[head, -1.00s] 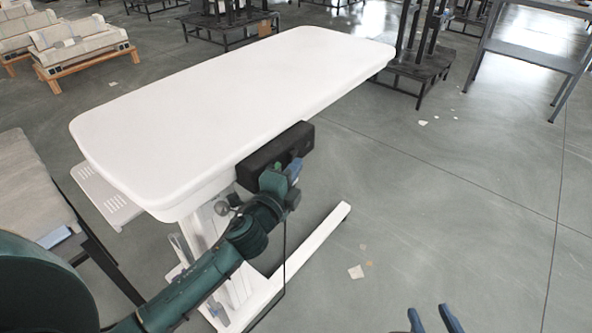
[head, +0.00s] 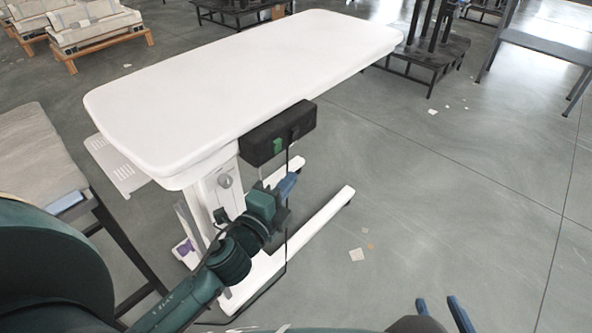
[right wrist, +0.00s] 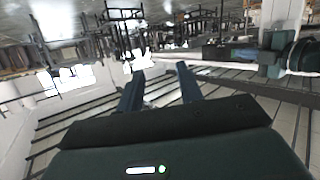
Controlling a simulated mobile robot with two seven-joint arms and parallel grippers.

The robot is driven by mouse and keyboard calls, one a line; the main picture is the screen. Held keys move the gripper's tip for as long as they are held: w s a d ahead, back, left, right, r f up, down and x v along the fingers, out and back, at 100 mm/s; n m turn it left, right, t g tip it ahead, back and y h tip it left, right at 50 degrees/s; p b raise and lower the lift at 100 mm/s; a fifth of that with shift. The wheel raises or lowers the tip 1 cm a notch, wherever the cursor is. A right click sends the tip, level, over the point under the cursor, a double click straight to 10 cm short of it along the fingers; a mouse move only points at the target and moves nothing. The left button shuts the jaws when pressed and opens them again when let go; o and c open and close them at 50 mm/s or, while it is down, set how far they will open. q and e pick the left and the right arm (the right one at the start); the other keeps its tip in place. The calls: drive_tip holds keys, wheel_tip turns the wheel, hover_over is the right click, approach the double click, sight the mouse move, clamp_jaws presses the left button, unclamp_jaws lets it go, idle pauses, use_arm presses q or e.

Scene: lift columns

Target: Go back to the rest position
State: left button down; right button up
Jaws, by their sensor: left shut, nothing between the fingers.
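My left gripper (head: 289,184) shows in the head view just below and in front of the black control box (head: 265,147) on the table's near edge. Its blue fingers are shut with nothing between them and stand apart from the box.
A white foot bar (head: 310,233) of the table and a hanging dark cable are close to my left arm. A cushioned bench (head: 40,150) stands at the left. A grey table (head: 548,45) is at the upper right.

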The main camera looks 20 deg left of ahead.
use_arm(q)
drive_tip(key=shift+s, duration=0.35)
drive_tip(key=shift+r, duration=0.1)
